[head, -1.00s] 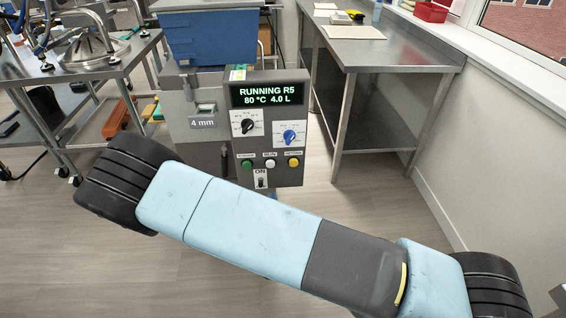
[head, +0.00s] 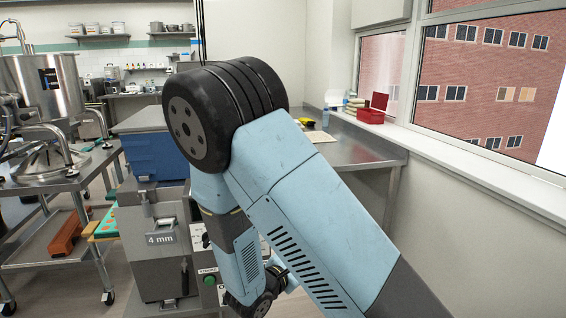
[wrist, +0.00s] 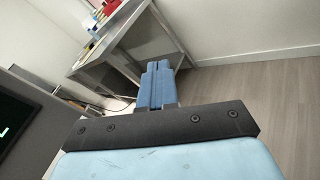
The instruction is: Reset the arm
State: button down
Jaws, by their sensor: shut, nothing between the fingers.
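My gripper (wrist: 158,84) shows in the wrist view as two blue fingers shut together, with nothing between them. They point over the floor toward a steel table. In the head view my light-blue arm rises in front of the grey depositor (head: 158,262) and bends at a black joint. The gripper's fingers cannot be made out there. The arm hides most of the control panel; its green button (head: 209,281) shows at the arm's left. Part of the panel's dark display (wrist: 12,128) shows at the left edge of the wrist view.
A steel table (head: 362,154) stands behind the arm along the right wall, with a red box (head: 371,114) on the sill. A blue hopper (head: 153,157) tops the depositor. A steel cart (head: 50,183) stands at left. Floor (wrist: 245,105) is clear at right in the wrist view.

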jog(key=s+d+r+m+g+y, duration=0.1)
jog(key=s+d+r+m+g, duration=0.5)
jog(key=d, duration=0.3)
jog(key=s+d+r+m+g+y, duration=0.2)
jog(key=s+d+r+m+g, duration=0.1)
jog(key=d+r+m+g, duration=0.4)
jog(key=s+d+r+m+t+y, duration=0.1)
jog(key=s+r+m+t+y, duration=0.4)
jog(key=s+r+m+y, duration=0.3)
jog(key=s+r+m, duration=0.1)
jog(key=s+r, duration=0.3)
jog(key=r, duration=0.2)
jog(key=shift+s+d+t, duration=0.15)
jog(key=shift+d+t, duration=0.2)
jog(key=shift+t, duration=0.05)
jog(key=shift+f, duration=0.1)
dwell(2.2)
